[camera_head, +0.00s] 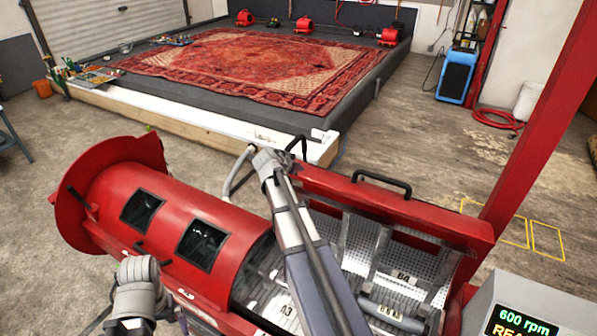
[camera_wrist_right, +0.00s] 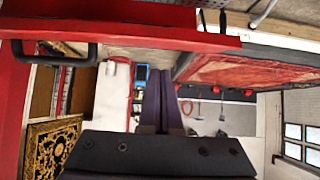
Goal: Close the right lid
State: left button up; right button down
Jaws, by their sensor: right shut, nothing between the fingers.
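The right lid (camera_head: 440,217) of the red drum machine stands open behind the right opening, with a black handle (camera_head: 381,184) on its top edge. My right arm reaches across the opening, and my right gripper (camera_head: 270,158) is near the lid's left end. Its fingertips are hard to make out in the head view. In the right wrist view, the right gripper (camera_wrist_right: 165,80) is shut and empty. The red lid (camera_wrist_right: 130,15) crosses the top there, its handle (camera_wrist_right: 55,62) at the left, apart from the fingers. My left gripper cannot be made out.
The closed left lid (camera_head: 170,220) has two dark windows. The open drum (camera_head: 262,285) holds perforated compartments. A red post (camera_head: 540,140) and a display box (camera_head: 520,305) stand at the right. A raised wash floor with a red rug (camera_head: 250,62) lies behind.

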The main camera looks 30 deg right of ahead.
aim_at(304, 178)
jog(key=b+x, duration=0.6)
jog(key=x, duration=0.3)
jog(key=shift+w+d+f, duration=0.1)
jog(key=shift+w+f, duration=0.1)
jog(key=shift+f, duration=0.15)
jog(key=s+a, duration=0.2)
jog(key=a, duration=0.1)
jog(key=shift+a+f, duration=0.15)
jog(key=shift+s+a, duration=0.1)
jog(key=shift+a, duration=0.15)
